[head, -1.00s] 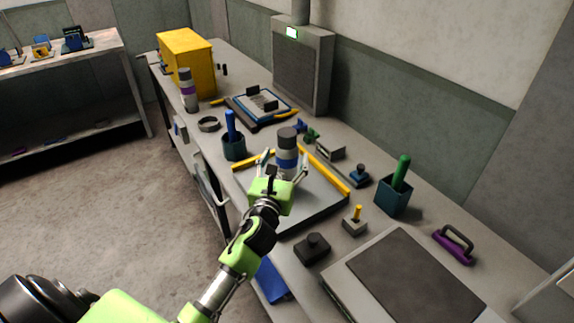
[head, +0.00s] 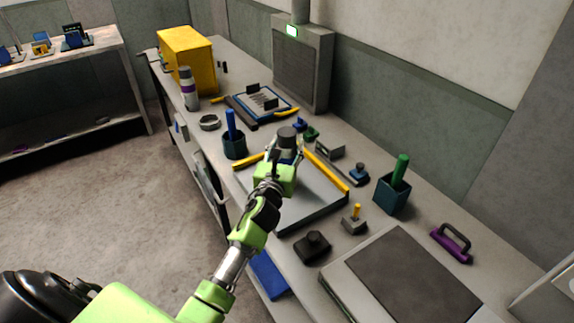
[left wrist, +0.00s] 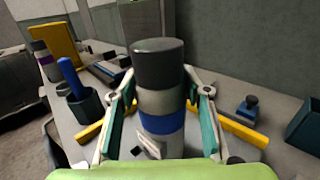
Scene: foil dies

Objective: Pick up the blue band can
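The blue band can (left wrist: 161,122) stands upright in the left wrist view, with a dark cap, a grey body and a blue band. In the head view only its upper part (head: 287,138) shows above my left gripper (head: 283,160), which hides the rest. My left gripper (left wrist: 160,118) is open, with one finger on each side of the can. Narrow gaps show between the fingers and the can at band height. A small pale tag-like piece shows in front of the can's lower part. The can is on a grey tray (head: 312,214) with yellow edge strips. My right gripper is not in view.
A dark cup with a blue handle (head: 234,146) stands left of the tray. A teal holder with a green handle (head: 392,195) is to the right. A purple-banded can (head: 189,90) stands farther back by a yellow box (head: 187,62). A black block (head: 312,247) lies in front.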

